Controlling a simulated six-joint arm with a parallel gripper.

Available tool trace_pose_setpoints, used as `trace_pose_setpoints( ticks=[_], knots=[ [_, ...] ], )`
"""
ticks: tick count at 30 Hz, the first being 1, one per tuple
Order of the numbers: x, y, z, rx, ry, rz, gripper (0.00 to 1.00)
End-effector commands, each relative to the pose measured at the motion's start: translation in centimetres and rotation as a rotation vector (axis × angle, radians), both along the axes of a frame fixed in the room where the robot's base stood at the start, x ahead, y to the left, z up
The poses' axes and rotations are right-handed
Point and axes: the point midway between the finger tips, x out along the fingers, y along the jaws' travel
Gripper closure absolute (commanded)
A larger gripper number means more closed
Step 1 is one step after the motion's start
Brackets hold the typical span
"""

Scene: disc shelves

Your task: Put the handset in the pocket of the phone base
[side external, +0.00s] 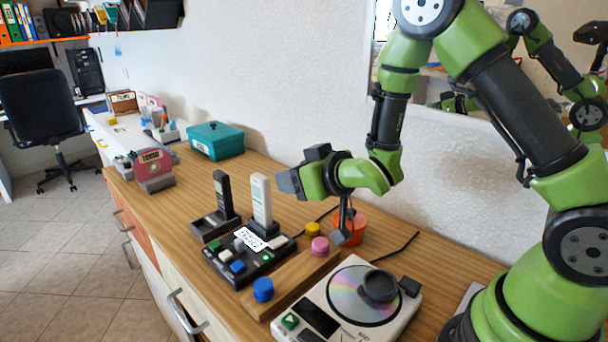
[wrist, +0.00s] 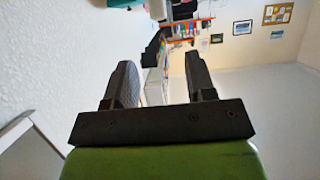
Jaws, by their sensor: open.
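A white handset (side external: 261,200) and a black handset (side external: 222,193) stand upright side by side on the table in the side external view. The white one stands at the back of the black phone base (side external: 223,271), which carries coloured buttons and a white label. The black one rises from a separate low black holder (side external: 203,231). I cannot tell how deep either handset sits. My gripper (side external: 298,166) is above and to the right of both handsets, apart from them. In the wrist view my gripper (wrist: 158,80) is open with nothing between its fingers; neither handset shows there.
A disc player (side external: 340,310) and a wooden strip with blue (side external: 263,288), pink (side external: 320,245) and yellow (side external: 313,229) knobs lie to the right. An orange pot (side external: 358,229) stands behind. A teal box (side external: 216,140) and a red device (side external: 154,168) are farther left.

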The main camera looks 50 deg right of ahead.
Motion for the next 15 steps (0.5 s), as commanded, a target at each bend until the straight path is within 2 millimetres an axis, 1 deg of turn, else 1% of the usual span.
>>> trace_pose_setpoints(
  ticks=[1, 4, 11, 14, 15],
  knots=[
    [-0.5, 0.0, 0.2, 0.0, 0.0, 0.0, 0.49],
    [-1.2, 0.0, 0.5, 0.001, 0.0, -0.001, 0.49],
    [-1.5, 0.0, 0.9, 0.003, 0.0, -0.005, 0.49],
    [-1.6, -0.3, 2.1, 0.022, 0.015, -0.028, 0.49],
    [-1.8, -0.5, 2.9, 0.037, 0.026, -0.045, 0.49]
  ],
)
